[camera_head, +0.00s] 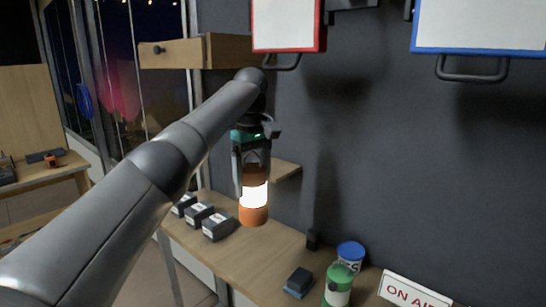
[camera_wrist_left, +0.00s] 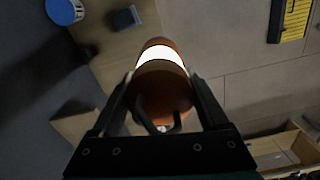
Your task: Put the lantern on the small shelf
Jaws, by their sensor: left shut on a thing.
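The lantern (camera_head: 254,196) is an orange cylinder with a glowing white band. My left gripper (camera_head: 252,178) points down and is shut on the lantern's upper part, holding it upright in the air above the desk. In the left wrist view the lantern (camera_wrist_left: 160,68) sits between the two fingers, with a dark loop handle towards the palm. The small shelf (camera_head: 286,172) is a light wooden board on the dark wall, partly hidden behind the gripper and lantern. It appears to show at the left of the wrist view (camera_wrist_left: 75,124), its visible top bare. My right gripper is out of view.
The wooden desk (camera_head: 262,258) below holds several dark boxes (camera_head: 217,227), a blue can (camera_head: 350,253), a green can (camera_head: 339,284), a dark block (camera_head: 299,280) and an ON AIR sign (camera_head: 411,292). A wooden cabinet (camera_head: 185,53) and red-framed board (camera_head: 284,25) are above.

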